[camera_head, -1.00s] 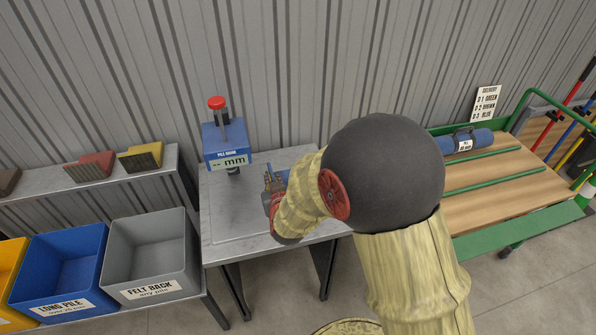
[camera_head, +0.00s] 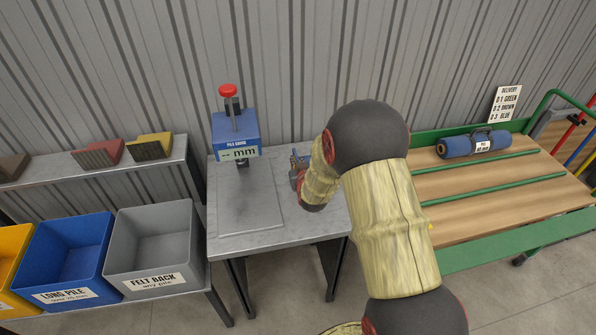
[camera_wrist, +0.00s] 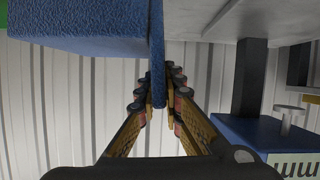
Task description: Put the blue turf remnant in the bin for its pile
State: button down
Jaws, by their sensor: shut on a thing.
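The blue turf remnant (camera_wrist: 157,60) is in my gripper. In the wrist view its narrow upright strip sits between the two fingers, and a wider blue part reaches to the upper left. In the head view my gripper (camera_head: 297,163) is over the right rear of the metal table, right of the pile gauge (camera_head: 236,137), and my arm hides most of the remnant. The gauge's display reads "-- mm". A blue bin (camera_head: 66,296) labelled LONG PILE and a grey bin (camera_head: 152,282) labelled FELT BACK, any pile, stand at the left.
A yellow bin (camera_head: 5,300) is cut off at the left edge. Brown, red and yellow remnants lie on the shelf (camera_head: 90,176) above. A blue roll (camera_head: 473,143) with a tag lies on the slatted cart at right, by a delivery sign (camera_head: 504,102). The gauge's plate (camera_head: 245,215) is bare.

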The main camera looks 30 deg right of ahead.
jog(key=shift+w+d+f, duration=0.2)
jog(key=shift+d+f, duration=0.05)
jog(key=shift+f, duration=0.1)
jog(key=shift+f+b, duration=0.7)
jog(key=shift+f, duration=0.7)
jog(key=shift+f, duration=0.15)
jog(key=c, duration=1.9)
grip_release()
